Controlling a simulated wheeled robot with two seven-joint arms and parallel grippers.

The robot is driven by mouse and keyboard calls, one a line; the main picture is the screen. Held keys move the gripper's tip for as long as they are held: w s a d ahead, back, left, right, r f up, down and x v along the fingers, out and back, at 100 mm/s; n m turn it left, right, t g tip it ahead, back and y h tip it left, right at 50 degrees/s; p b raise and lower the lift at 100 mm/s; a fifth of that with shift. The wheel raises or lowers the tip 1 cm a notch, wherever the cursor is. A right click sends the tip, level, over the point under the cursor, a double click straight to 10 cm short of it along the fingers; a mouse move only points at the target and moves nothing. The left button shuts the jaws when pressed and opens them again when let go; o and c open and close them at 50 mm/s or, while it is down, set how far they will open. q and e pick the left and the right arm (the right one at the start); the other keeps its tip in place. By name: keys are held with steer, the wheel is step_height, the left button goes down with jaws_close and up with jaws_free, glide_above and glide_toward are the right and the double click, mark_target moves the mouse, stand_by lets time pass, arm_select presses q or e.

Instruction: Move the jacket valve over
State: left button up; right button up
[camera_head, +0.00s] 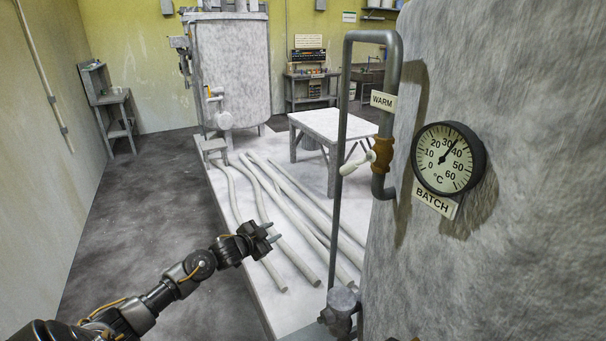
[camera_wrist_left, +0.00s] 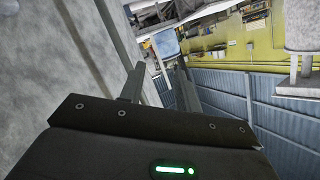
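The jacket valve is a brass valve body (camera_head: 382,157) on the grey pipe loop beside the large vessel at right, under a "WARM" tag (camera_head: 383,101). Its cream lever (camera_head: 354,165) sticks out left from the body, tilted slightly down, crossing the loop's left upright. My left gripper (camera_head: 271,231) is left of and below the valve, well apart from it, over the pale platform. Its fingers are apart with nothing between them; the gap also shows in the left wrist view (camera_wrist_left: 160,88). The valve cannot be made out there. My right gripper is not in view.
A round dial (camera_head: 448,158) marked "BATCH" is on the vessel (camera_head: 540,80), its needle just past 30. The pipe loop's upright (camera_head: 341,220) stands between my left gripper and the vessel. Long pipes (camera_head: 290,215) lie on the platform. A white table (camera_head: 330,124) stands behind.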

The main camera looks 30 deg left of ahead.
arm_select(q)
steer(key=s+d+r+m+t+h+p, duration=0.15)
steer(key=d+r, duration=0.35)
steer(key=r, duration=0.7)
steer(key=s+d+r+m+t+h, duration=0.1)
steer(key=d+r+m+h, duration=0.25)
steer(key=r, duration=0.75)
steer(key=s+d+r+m+g+h+p, duration=0.1)
steer(key=s+d+r+m+g+h, duration=0.15)
steer(key=s+d+r, duration=0.8)
steer(key=shift+m+t+h, duration=0.4)
steer(key=shift+m+h, duration=0.05)
steer(key=w+d, duration=0.1)
steer(key=w, duration=0.1)
steer(key=w+d+f+p, duration=0.1)
steer(key=w+d, duration=0.1)
steer(key=w+d+f, duration=0.1)
steer(key=w+d, duration=0.1)
steer(key=w, duration=0.1)
steer(key=shift+d, duration=0.2)
steer(key=shift+f, duration=0.1)
steer(key=c, duration=0.5)
step_height(320, 180, up, 6)
steer(key=m, duration=0.9)
glide_above(341, 171)
steer(key=a, duration=0.2)
steer(key=shift+w+a, duration=0.2)
steer(key=shift+c, duration=0.2)
